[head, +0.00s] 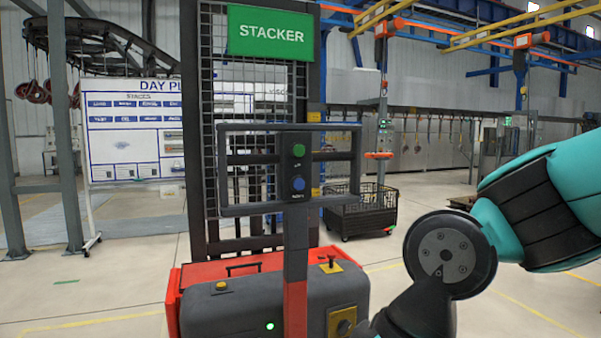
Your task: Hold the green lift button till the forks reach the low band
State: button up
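The green lift button (298,150) is on the upper part of a dark control post in front of the stacker (260,300). A blue button (298,184) sits below it on the same post. Nothing touches either button in this view. The stacker's dark mast (195,130) with its mesh guard stands behind, under a green STACKER sign (270,34). Small yellow marks (314,117) show on the mast's right upright; I cannot tell which is the low band. I cannot make out the forks. My arm shows at the right, but my gripper is out of the frame.
A dark bar frame (240,211) surrounds the button post. The stacker's red and grey body has a small green light and a yellow-based control (331,265). A black mesh bin (365,212) stands behind to the right. A whiteboard (120,130) stands left. Floor at left is clear.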

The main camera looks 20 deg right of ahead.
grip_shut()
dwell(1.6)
